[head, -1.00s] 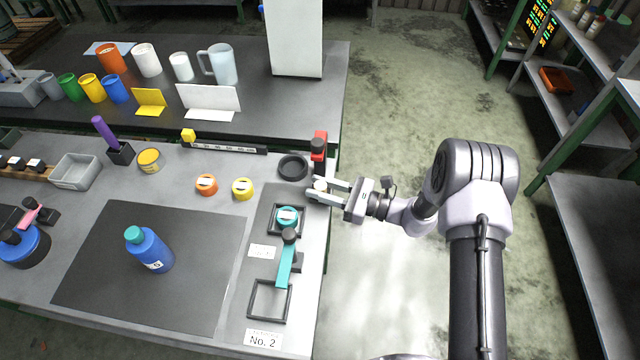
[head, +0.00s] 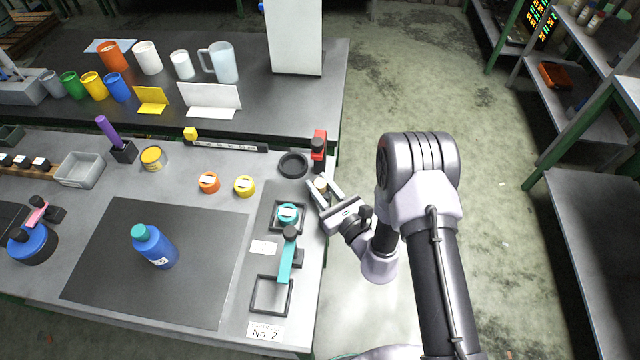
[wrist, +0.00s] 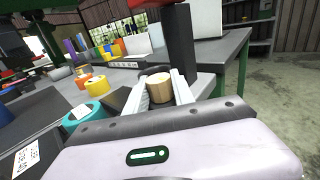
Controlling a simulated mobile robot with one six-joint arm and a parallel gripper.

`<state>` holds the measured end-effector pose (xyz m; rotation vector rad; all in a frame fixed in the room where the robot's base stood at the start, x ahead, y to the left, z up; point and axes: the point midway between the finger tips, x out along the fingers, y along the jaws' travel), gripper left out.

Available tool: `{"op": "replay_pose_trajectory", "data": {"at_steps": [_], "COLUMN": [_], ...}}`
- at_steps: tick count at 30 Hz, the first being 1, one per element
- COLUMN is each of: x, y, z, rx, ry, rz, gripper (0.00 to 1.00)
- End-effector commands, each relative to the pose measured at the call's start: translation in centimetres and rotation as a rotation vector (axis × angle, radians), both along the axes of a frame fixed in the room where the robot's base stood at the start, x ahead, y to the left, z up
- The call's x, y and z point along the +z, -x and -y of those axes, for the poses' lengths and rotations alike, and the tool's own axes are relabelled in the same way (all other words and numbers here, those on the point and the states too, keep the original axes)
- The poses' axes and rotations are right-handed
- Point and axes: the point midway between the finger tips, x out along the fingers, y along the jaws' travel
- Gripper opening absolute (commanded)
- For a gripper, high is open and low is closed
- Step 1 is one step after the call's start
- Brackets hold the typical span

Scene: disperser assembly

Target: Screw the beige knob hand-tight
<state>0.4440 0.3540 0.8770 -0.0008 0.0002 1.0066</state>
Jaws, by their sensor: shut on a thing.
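The beige knob (wrist: 159,86) is a short light-wood cylinder between my two fingers in the wrist view. It shows small in the head view (head: 321,184), at the right edge of the table. My gripper (head: 322,186) is shut on it, one finger on each side. What lies under the knob is hidden, so I cannot tell how it is seated. A red-and-black upright fixture (head: 319,150) stands just behind the knob, and its dark post (wrist: 180,50) rises beyond my fingers in the wrist view.
A black ring (head: 293,165) lies left of the fixture. A teal-lidded piece (head: 287,215) sits in a square frame, with a teal lever (head: 287,262) nearer the front. A blue bottle (head: 158,249) stands on the dark mat (head: 110,270). Open floor lies right of the table.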

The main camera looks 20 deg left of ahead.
Motion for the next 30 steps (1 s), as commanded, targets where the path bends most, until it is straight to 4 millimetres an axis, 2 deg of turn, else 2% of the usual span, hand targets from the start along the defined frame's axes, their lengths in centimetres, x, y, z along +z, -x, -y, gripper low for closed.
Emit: {"op": "replay_pose_trajectory", "data": {"at_steps": [15, 16, 19, 30], "x": [0.0, 0.01, 0.01, 0.01], "y": [-0.01, -0.01, -0.01, -0.16], "z": [-0.01, -0.01, -0.01, 0.15], "rx": [-0.02, -0.02, -0.02, -0.019], "ry": [-0.001, -0.001, -0.001, -0.001], "rz": [0.0, 0.0, 0.0, 0.0], "gripper": [0.0, 0.31, 0.51, 0.51]}}
